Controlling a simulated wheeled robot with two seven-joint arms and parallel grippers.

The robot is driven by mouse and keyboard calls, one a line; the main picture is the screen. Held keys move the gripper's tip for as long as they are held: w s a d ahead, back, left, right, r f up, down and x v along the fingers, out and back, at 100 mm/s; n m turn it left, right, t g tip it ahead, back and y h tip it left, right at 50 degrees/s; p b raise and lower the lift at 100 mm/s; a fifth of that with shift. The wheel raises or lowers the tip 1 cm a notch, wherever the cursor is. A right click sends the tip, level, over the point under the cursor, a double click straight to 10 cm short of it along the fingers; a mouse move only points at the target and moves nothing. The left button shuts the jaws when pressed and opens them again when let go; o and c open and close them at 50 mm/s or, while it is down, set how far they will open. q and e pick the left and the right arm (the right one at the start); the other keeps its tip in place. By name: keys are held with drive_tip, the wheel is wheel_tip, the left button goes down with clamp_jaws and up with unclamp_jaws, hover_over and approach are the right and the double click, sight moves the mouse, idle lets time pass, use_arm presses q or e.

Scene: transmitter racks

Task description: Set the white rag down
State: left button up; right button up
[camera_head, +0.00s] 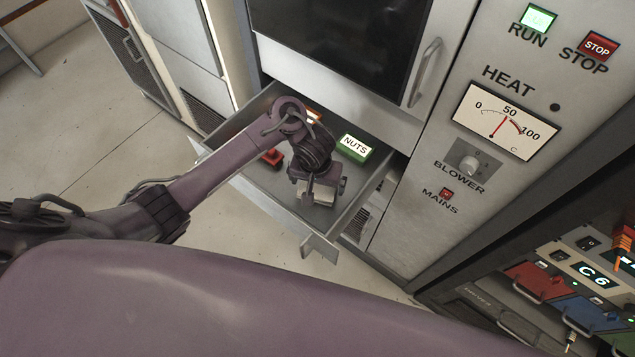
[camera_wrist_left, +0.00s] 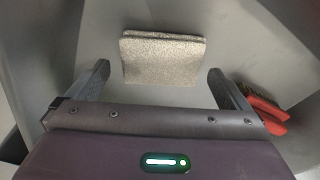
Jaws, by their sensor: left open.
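The white rag (camera_wrist_left: 163,60) is a folded, pale grey-white cloth lying on the grey floor of the open drawer (camera_head: 318,243) in the left wrist view. In the head view a pale bit of it shows under my left gripper (camera_head: 320,192). In the left wrist view my left gripper (camera_wrist_left: 158,72) is open, its two fingers apart on either side of the rag's near edge. Clear gaps show between the rag and both fingers, so nothing is gripped. My right gripper is in neither view.
A red-handled brush (camera_wrist_left: 262,108) lies close to the right finger in the left wrist view. A green box labelled NUTS (camera_head: 354,148) stands at the drawer's back right. The drawer walls surround the gripper. A cabinet panel with a HEAT meter (camera_head: 506,118) rises to the right.

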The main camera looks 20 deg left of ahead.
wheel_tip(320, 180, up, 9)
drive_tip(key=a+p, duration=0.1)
drive_tip(key=p, duration=0.6)
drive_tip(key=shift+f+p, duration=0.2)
drive_tip(key=shift+p, duration=0.1)
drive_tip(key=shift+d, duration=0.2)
